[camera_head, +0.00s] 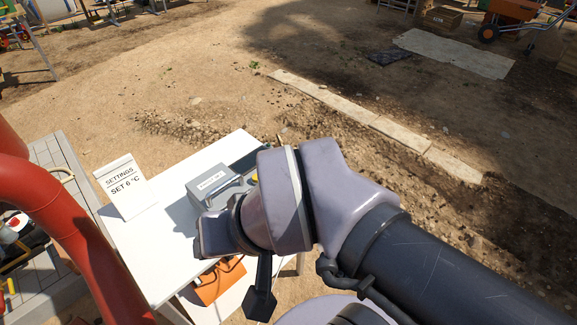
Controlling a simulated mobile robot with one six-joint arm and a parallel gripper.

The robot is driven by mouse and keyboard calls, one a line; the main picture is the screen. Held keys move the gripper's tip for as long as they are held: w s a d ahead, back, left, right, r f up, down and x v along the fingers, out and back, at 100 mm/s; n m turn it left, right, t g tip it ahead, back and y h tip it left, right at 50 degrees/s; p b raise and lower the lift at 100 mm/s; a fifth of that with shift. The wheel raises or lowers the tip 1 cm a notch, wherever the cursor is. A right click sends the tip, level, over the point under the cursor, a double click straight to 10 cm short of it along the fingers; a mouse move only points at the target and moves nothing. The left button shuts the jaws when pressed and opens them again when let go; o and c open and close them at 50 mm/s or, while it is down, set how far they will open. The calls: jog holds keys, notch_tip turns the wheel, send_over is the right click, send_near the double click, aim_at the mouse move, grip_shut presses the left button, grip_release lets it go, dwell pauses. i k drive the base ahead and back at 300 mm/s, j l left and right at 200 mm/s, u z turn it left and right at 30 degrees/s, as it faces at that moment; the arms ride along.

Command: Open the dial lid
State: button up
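A grey box-shaped unit (207,184) with a small white label and a light handle-like bar stands on the white table (150,249). My wrist and arm cover its right and lower parts. A small yellow part shows at its right edge, beside my arm. I cannot make out a dial lid or whether it is open. My wrist is in front of the unit in this view. A dark part hangs below the wrist, but I cannot tell whether it is a finger of my gripper. Any contact with the unit is hidden.
A white card (124,189) reading "SETTINGS SET 6 °C" stands at the table's left. A thick red pipe (66,215) curves along the left. An orange object (218,281) is below the tabletop. Open dirt ground lies beyond, with a wheelbarrow (512,14) far right.

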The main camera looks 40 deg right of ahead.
aim_at(216, 181)
jog(key=z, duration=0.2)
jog(key=i+l, duration=0.35)
jog(key=l, duration=0.15)
jog(key=i+l, duration=0.3)
jog(key=l, duration=0.25)
